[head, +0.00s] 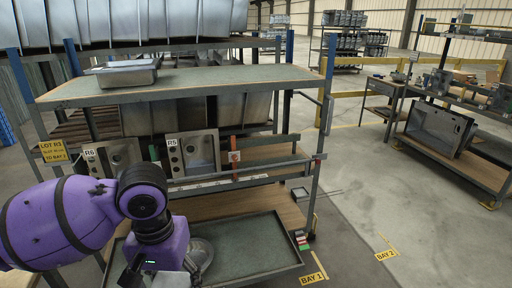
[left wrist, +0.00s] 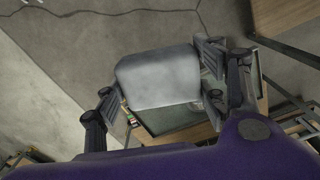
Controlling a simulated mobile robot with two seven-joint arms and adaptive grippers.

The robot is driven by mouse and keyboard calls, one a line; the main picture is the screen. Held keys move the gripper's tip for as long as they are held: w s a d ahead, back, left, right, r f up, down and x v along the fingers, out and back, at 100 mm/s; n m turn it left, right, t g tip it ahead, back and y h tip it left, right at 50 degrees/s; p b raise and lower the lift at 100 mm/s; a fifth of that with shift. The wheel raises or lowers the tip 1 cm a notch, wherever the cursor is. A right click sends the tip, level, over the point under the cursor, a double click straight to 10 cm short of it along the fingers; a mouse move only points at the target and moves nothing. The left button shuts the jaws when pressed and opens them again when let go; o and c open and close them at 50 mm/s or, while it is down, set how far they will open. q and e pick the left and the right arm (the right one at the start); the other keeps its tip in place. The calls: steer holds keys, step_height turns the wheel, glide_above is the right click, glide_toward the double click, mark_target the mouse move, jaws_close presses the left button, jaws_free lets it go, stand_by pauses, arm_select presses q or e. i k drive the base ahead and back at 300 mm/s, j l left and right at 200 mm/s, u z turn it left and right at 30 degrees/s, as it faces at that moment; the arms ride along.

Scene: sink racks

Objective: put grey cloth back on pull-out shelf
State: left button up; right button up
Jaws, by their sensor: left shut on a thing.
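The grey cloth (left wrist: 158,78) is a pale, flat piece between the two fingers of my left gripper (left wrist: 160,74) in the left wrist view. The gripper is shut on it. In the head view my left gripper (head: 164,268) is over the left part of the pull-out shelf (head: 250,246), a dark-rimmed tray with a green surface. The shelf also shows in the left wrist view (left wrist: 172,122), behind and below the cloth. I cannot tell whether the cloth touches it. My right gripper is not in view.
A round metal item (head: 200,252) lies on the shelf right beside my gripper. Sinks tagged R6 (head: 118,155) and R5 (head: 193,157) stand on the rack level above. A green-topped upper level (head: 215,82) overhangs.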

mark_target(241, 259)
steer(key=i+j+z, duration=0.2)
steer(key=i, duration=0.4)
steer(key=i+j+z, duration=0.2)
steer(key=i+j, duration=0.25)
steer(key=i, duration=0.15)
steer(key=i+j+z, duration=0.2)
steer(key=i+j, duration=0.25)
steer(key=i, duration=0.15)
